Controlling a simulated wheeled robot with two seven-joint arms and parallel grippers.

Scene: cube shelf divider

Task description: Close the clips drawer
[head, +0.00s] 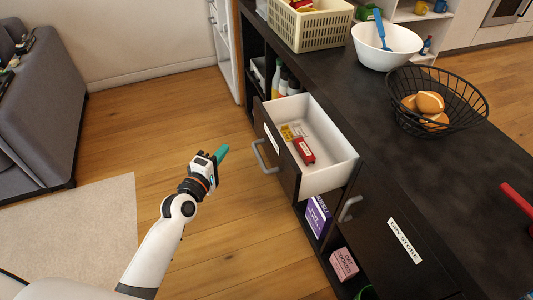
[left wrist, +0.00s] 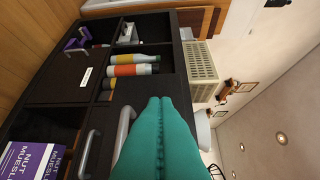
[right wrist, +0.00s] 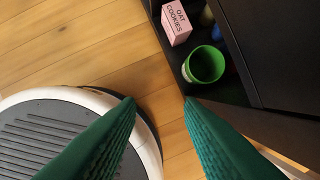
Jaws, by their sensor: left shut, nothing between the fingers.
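The clips drawer (head: 325,158) stands pulled out of the dark shelf unit in the head view. Its white inside holds a red stapler-like item (head: 304,151) and a small yellow item (head: 287,132). Its dark front has a white label and a grey bar handle (head: 264,158). My left gripper (head: 222,153) is shut and empty, left of the handle and apart from it. In the left wrist view its green fingers (left wrist: 165,103) are pressed together and cover part of a grey handle (left wrist: 124,124). My right gripper (right wrist: 159,102) is open and empty, low by the unit.
On the dark counter stand a cream basket (head: 308,30), a white bowl (head: 386,45) and a black wire basket (head: 462,105) with buns. A "DRY STORE" front (head: 390,240) is right of the drawer. Below are a purple box (head: 318,216) and pink box (head: 343,263).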

